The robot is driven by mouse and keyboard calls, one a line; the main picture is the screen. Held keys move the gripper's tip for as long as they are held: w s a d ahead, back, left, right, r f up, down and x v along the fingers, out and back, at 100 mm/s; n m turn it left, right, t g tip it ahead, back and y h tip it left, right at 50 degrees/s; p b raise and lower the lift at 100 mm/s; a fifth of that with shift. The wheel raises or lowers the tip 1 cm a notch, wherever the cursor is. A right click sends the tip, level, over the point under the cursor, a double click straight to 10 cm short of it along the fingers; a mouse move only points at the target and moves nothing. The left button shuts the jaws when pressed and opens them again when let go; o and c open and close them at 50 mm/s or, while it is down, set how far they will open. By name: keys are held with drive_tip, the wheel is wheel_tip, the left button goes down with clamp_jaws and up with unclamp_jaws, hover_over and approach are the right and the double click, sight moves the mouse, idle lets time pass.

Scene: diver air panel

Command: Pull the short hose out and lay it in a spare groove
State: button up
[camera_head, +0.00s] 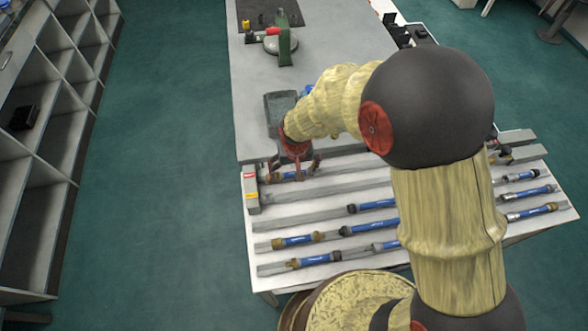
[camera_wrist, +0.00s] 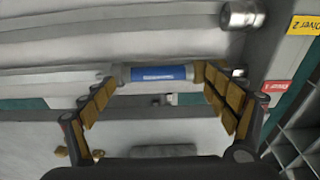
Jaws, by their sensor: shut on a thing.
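A blue hose (camera_wrist: 158,73) with grey and brass end fittings lies between my fingertips in the wrist view. In the head view part of it (camera_head: 286,176) shows under my gripper (camera_head: 294,170), at the far left end of the top groove. My gripper (camera_wrist: 160,76) is shut on it, with a finger at each end of its blue part. The panel block (camera_head: 251,190) with red and yellow labels is just left of it. My fingers hide its ends, so I cannot tell whether it touches the block. The grooved rack (camera_head: 330,208) has bare groove stretches near its left side.
Several other blue hoses lie in the lower grooves, such as one at the front left (camera_head: 298,240), and at the right (camera_head: 528,192). Shelves (camera_head: 45,180) stand at the left, across open floor.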

drive_tip(key=shift+s+f, duration=0.15)
drive_tip(key=shift+f, duration=0.05)
drive_tip(key=c, duration=0.5)
drive_tip(key=shift+o, duration=0.2)
drive_tip(key=shift+d+f, duration=0.15)
drive_tip(key=shift+d, duration=0.35)
drive_tip(key=shift+o, duration=0.2)
drive_tip(key=shift+d, duration=0.9)
drive_tip(key=o, duration=1)
drive_tip(key=shift+o, duration=1.2)
drive_tip(key=shift+w+f, duration=0.1)
drive_tip(key=shift+w, duration=0.3)
drive_tip(key=shift+o, duration=0.5)
drive_tip(key=shift+a+r, duration=0.15)
drive_tip(key=shift+r, duration=0.05)
drive_tip(key=shift+a+r, duration=0.1)
